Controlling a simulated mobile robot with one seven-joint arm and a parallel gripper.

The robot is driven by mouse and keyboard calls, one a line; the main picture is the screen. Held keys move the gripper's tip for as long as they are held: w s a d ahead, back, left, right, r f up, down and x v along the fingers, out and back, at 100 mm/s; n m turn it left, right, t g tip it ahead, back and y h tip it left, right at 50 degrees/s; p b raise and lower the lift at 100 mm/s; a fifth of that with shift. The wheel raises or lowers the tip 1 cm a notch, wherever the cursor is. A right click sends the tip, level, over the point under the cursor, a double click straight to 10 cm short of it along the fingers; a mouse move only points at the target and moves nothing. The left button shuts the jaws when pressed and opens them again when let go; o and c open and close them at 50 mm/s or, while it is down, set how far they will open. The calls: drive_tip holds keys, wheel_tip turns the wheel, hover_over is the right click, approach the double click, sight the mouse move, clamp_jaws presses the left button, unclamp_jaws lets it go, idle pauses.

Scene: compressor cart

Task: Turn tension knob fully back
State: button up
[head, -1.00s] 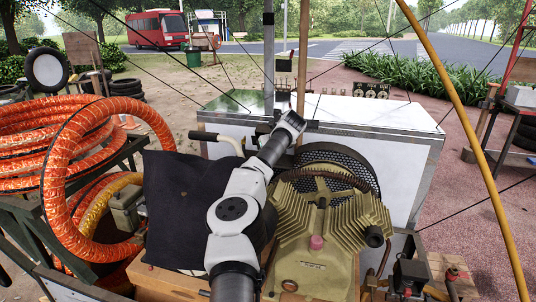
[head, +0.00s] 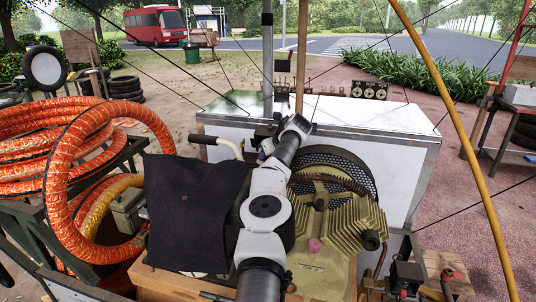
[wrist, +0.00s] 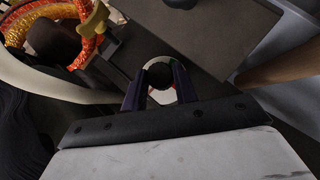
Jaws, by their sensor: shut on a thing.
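The tension knob (wrist: 159,74) shows in the wrist view as a round part with a dark centre and a pale, shiny rim. My gripper (wrist: 161,82) has its two dark purple fingers on either side of it, shut on the knob.
The olive compressor (head: 325,235) with a black mesh guard (head: 340,168) stands right of my arm. A dark cloth (head: 190,215) hangs to the left, near a bent pale handle (head: 228,146). A white cabinet (head: 405,165) stands behind. Orange hose (head: 60,170) lies coiled at far left.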

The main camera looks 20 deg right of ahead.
drive_tip(key=o, duration=1)
drive_tip(key=shift+c, duration=0.2)
drive_tip(key=shift+s+d+r+b, duration=0.15)
drive_tip(key=shift+s+r+b, duration=0.2)
drive_tip(key=shift+b, duration=0.65)
drive_tip(key=b+v, duration=0.5)
drive_tip(key=v, duration=0.7)
drive_tip(key=shift+s+r+b, duration=0.3)
drive_tip(key=shift+s+b, duration=0.05)
